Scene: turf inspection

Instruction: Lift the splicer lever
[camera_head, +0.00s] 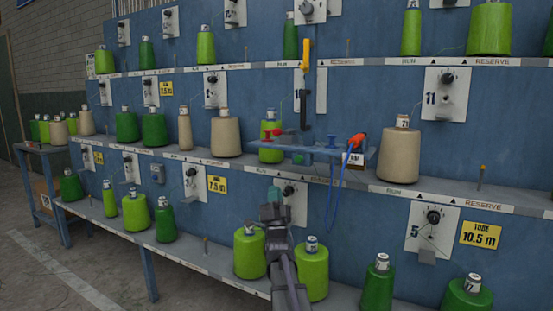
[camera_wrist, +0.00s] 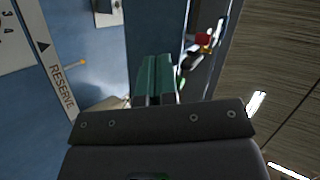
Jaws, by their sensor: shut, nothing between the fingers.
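A blue splicer tray (camera_head: 320,148) juts out from the middle shelf of the rack in the head view. It carries small red parts (camera_head: 279,131) on its left and an orange-red handled part (camera_head: 357,140) on its right. I cannot tell for sure which of these is the splicer lever. My gripper (camera_head: 275,194) is shut and empty, below and left of the tray and apart from it. Its green fingers (camera_wrist: 154,78) lie together in the wrist view, where a red part (camera_wrist: 204,41) shows beyond them to the upper right.
A blue hose (camera_head: 331,195) hangs from the tray's right side. A yellow-handled tool (camera_head: 306,53) hangs above it. A beige cone (camera_head: 399,156) stands right of the tray, and a green cone (camera_head: 271,142) stands behind its left end. Green cones (camera_head: 249,252) flank my arm below.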

